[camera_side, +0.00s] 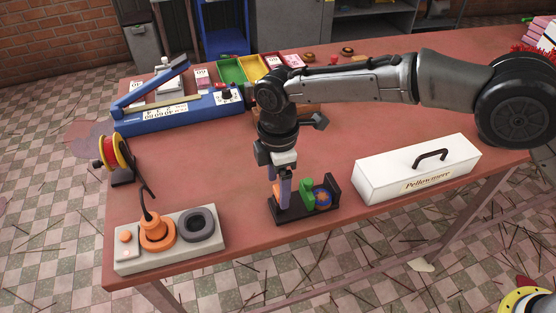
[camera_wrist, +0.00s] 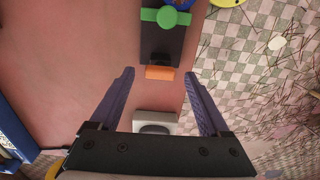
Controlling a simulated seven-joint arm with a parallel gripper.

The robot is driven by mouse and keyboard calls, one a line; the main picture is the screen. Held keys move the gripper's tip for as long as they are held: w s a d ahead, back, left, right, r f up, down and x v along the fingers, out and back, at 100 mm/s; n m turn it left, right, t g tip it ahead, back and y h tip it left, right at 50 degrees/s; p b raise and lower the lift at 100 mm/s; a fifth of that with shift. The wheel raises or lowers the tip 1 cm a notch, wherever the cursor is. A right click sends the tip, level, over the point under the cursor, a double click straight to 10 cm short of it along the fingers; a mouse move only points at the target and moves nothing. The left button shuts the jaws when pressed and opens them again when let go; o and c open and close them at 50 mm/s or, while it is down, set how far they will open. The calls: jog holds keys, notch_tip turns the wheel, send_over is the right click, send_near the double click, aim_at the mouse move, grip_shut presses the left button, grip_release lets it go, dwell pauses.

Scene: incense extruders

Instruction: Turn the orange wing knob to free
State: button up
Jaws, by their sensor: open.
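The orange wing knob (camera_side: 276,189) is at the left end of a small black extruder base (camera_side: 291,214); in the side view my gripper partly hides it. In the wrist view the knob (camera_wrist: 160,73) shows as a short orange bar at the near end of the black base (camera_wrist: 163,42). My gripper (camera_side: 284,203) points down, open, with its purple fingers at the knob end. In the wrist view the fingertips stand on either side of the knob, with a visible gap on each side. A green part (camera_side: 308,193) stands farther along the base.
A blue and orange round part (camera_side: 323,199) sits beside the green part. A white toolbox (camera_side: 417,171) stands to the right. A grey box (camera_side: 130,259) with an orange cone and dark ring is at the left. The table's front edge is close to the base.

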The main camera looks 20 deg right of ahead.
aim_at(278, 190)
notch_tip(278, 190, up, 13)
dwell(0.3)
dwell(0.5)
